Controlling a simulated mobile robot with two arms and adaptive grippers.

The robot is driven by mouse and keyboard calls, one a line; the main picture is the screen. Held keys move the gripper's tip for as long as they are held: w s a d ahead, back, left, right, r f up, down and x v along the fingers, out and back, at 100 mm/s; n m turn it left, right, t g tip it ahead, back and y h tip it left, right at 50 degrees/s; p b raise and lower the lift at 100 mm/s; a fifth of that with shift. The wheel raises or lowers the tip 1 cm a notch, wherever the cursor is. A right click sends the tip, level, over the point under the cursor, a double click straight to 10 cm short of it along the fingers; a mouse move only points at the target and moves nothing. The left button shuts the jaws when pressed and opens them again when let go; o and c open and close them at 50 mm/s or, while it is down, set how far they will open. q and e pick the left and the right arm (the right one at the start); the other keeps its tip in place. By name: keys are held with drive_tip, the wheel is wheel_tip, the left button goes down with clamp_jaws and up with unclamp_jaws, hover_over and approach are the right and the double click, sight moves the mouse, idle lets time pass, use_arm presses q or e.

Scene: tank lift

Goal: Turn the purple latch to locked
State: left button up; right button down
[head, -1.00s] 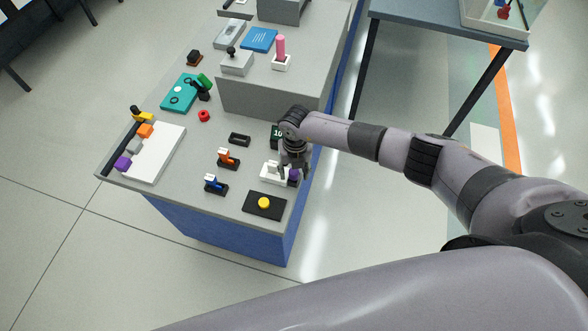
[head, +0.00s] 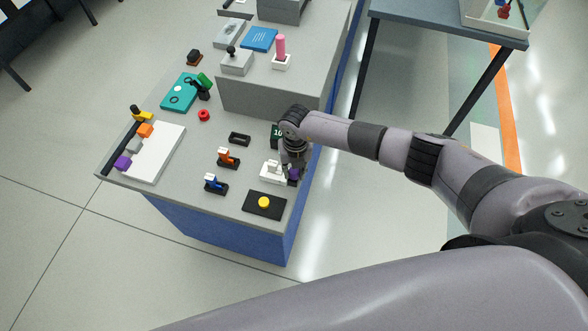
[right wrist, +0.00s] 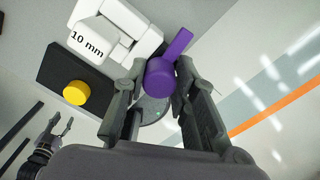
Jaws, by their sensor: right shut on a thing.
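The purple latch (right wrist: 160,80) has a round knob and a flat arm pointing to the upper right in the right wrist view. In the head view only a bit of the latch (head: 294,174) shows under my right gripper (head: 289,168), at the table's right edge. In the right wrist view the fingers of my right gripper (right wrist: 159,88) are on either side of the knob and shut on it. The latch's base is mostly hidden. My left gripper (right wrist: 60,126) shows small at the lower left of the right wrist view, its fingers apart and empty.
A white fixture marked "10 mm" (right wrist: 88,40) stands close beside the latch. A black plate with a yellow button (head: 264,203) lies nearer the front edge. Blue (head: 213,182) and orange (head: 228,157) pieces stand to the left. A grey raised block (head: 270,97) is behind.

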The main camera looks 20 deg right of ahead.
drive_tip(key=shift+w+f+n+b, duration=0.1)
drive_tip(key=shift+w+n+b, duration=0.05)
drive_tip(key=shift+n+b, duration=1.05)
drive_tip(key=n+b, duration=1.2)
drive_tip(key=b, duration=0.1)
drive_tip(key=n+b, duration=0.2)
drive_tip(key=shift+a+n, duration=0.1)
drive_tip(key=shift+n, duration=0.3)
drive_tip(key=shift+n+b, duration=0.4)
drive_tip(key=shift+b, duration=0.15)
drive_tip(key=shift+a+r, duration=0.1)
drive_tip(key=shift+r, duration=0.1)
drive_tip(key=c, duration=1.3)
unclamp_jaws()
drive_tip(key=shift+c, duration=0.2)
drive_tip(key=shift+o, duration=0.2)
